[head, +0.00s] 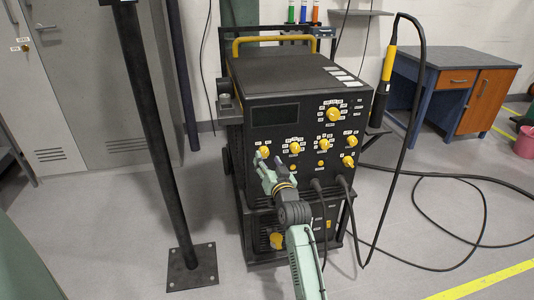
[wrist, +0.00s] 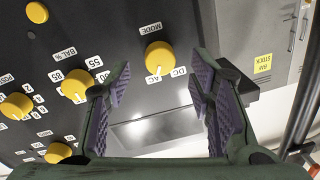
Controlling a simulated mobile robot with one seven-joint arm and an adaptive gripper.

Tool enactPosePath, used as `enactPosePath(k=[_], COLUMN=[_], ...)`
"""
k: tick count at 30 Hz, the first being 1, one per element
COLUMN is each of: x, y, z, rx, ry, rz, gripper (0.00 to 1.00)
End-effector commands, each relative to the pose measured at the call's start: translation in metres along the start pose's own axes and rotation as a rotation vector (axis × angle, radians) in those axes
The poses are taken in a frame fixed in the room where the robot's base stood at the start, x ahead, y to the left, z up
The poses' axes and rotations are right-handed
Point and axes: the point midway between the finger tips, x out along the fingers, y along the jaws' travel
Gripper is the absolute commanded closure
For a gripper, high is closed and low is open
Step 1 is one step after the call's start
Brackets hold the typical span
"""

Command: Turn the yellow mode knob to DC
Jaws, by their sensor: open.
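The yellow mode knob (wrist: 159,58) is on the dark front panel, under the MODE label in the wrist view, where the lettering is upside down. AC and DC labels sit at its lower edge, and a small pale mark on the knob appears to point nearer AC.
The BAL % knob (wrist: 75,85) is close beside the left finger in the wrist view. Other yellow knobs (head: 333,114) cover the welder panel. Cables (head: 345,190) leave the panel low right, and a black post (head: 150,130) stands left of the machine.

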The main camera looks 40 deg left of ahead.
Motion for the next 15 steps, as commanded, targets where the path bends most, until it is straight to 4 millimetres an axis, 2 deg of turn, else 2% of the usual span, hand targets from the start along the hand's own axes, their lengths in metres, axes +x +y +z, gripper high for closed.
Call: enactPosePath(k=[3, 6, 15], x=[0.019, 0.028, 0.035], y=[-0.001, -0.001, 0.000], z=[-0.002, -0.002, -0.001], rx=[-0.002, -0.001, 0.000], ry=[-0.001, 0.000, 0.002], rz=[-0.001, 0.000, 0.000], gripper=[0.51, 0.51, 0.51])
